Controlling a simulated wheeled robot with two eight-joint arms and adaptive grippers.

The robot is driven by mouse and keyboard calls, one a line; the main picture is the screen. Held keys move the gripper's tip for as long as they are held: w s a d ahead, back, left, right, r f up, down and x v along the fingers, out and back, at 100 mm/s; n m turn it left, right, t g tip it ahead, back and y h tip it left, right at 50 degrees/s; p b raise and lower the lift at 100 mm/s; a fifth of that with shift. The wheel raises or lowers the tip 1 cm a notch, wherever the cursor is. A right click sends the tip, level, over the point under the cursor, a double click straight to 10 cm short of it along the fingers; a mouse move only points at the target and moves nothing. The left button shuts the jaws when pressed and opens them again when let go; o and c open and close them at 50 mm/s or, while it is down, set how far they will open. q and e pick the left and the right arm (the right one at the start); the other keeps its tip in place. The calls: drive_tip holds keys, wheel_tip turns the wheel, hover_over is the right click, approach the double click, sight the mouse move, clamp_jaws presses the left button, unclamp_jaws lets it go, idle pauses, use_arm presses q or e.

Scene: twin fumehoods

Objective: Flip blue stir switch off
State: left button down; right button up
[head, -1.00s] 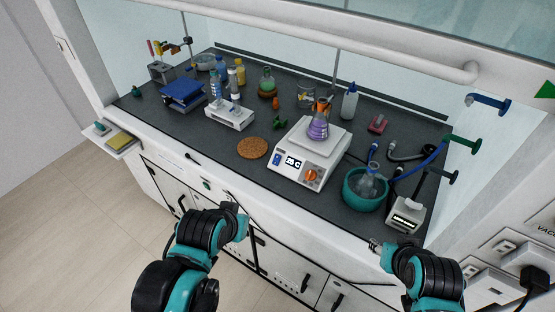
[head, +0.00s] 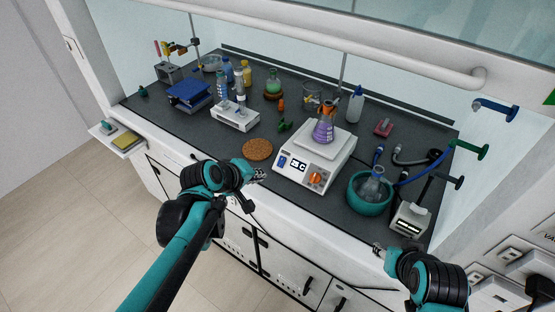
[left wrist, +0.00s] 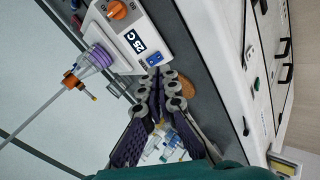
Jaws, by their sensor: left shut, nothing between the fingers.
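The white hotplate stirrer (head: 337,165) stands on the dark bench with a flask of purple liquid (head: 323,130) on its plate. The blue stir switch (head: 282,161) is at the left end of its front panel, beside the lit display and the orange knob (head: 316,180). In the left wrist view the blue switch (left wrist: 154,59) lies just beyond my fingertips. My left gripper (head: 260,174) is shut and empty, just in front of and left of the switch, with a small gap seeming to remain. My right gripper (head: 377,249) is low at the bench's front right; its fingers are too small to judge.
A round cork mat (head: 257,149) lies left of the hotplate. A teal bowl with a flask (head: 369,194) stands to its right, near a small white device (head: 409,221). The bench's front edge runs under my left gripper.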

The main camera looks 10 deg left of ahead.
sight(282, 158)
use_arm(q)
drive_tip(key=w+n, duration=0.1)
drive_tip(key=w+a+n, duration=0.1)
drive_tip(key=w, duration=0.1)
drive_tip(key=w+a+n+t, duration=0.1)
drive_tip(key=w+n, duration=0.1)
drive_tip(key=shift+a+f+h, duration=0.1)
drive_tip(key=shift+a+h, duration=0.05)
drive_tip(key=shift+h, duration=0.25)
drive_tip(key=shift+f, duration=0.1)
drive_tip(key=b+x, duration=0.5)
drive_tip(key=x, duration=0.8)
drive_tip(key=shift+w+f+b, duration=0.25)
drive_tip(key=shift+w+b, duration=0.05)
drive_tip(key=shift+w, duration=0.05)
drive_tip(key=shift+w+d, duration=0.3)
